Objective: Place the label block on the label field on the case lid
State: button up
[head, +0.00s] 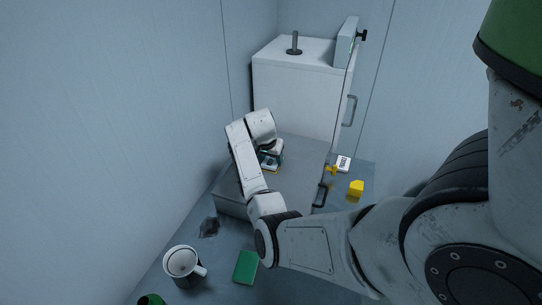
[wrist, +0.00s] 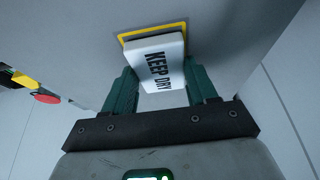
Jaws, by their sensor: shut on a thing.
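The label field (wrist: 152,29) has a yellow border on the grey case lid (wrist: 230,25). The block covers most of the field, and the border shows along its far edge and corners. I cannot tell whether the block touches the lid. In the head view my gripper (head: 271,158) is low over the far part of the case lid (head: 300,155), and the block is mostly hidden.
A white cabinet (head: 290,85) stands behind the case. A white barcode piece (head: 343,163) and a yellow block (head: 356,187) lie right of the case. A mug (head: 180,262) and a green block (head: 246,266) are in front. Walls close in at left and back.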

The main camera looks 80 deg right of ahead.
jog(key=shift+f, duration=0.2)
jog(key=o, duration=1)
